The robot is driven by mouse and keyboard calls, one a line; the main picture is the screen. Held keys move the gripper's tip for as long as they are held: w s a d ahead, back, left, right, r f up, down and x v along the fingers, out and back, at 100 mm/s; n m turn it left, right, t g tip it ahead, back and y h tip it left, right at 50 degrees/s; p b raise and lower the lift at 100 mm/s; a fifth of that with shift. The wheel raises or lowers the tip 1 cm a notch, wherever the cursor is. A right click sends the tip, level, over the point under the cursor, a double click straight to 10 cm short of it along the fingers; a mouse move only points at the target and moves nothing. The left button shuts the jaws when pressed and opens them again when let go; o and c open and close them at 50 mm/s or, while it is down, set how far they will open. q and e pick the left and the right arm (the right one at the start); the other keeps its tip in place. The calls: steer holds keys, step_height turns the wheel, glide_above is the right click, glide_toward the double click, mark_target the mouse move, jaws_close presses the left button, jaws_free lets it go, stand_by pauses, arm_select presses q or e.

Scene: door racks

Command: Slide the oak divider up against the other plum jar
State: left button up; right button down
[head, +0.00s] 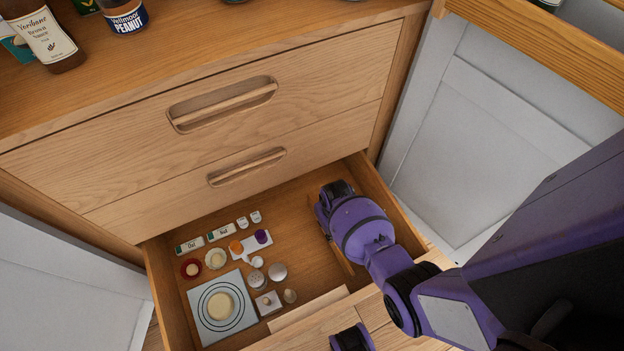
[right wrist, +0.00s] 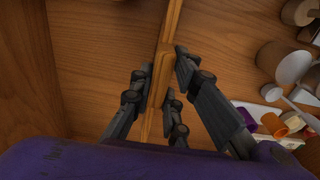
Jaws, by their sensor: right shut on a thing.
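The oak divider (right wrist: 165,40) is a thin upright wooden strip standing in the open drawer. My right gripper (right wrist: 162,82) is shut on it, with fingers on both sides. In the head view, the divider (head: 343,262) shows as a thin edge left of my right gripper (head: 325,215), which hides much of it. A small purple-topped item (head: 261,236) stands on a white holder left of the divider, apart from it. It also shows in the right wrist view (right wrist: 246,118). I cannot tell whether it is a plum jar; no other purple item shows.
The drawer's right wall (head: 395,205) is close to the gripper. Left of the divider lies a bare floor strip, then an orange item (head: 235,246), white pots, small boxes and a plate with rings (head: 221,306). Closed drawers (head: 240,110) rise behind.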

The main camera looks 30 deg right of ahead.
steer(key=d, duration=0.4)
steer(key=c, duration=1.7)
jaws_free()
step_height(320, 180, up, 12)
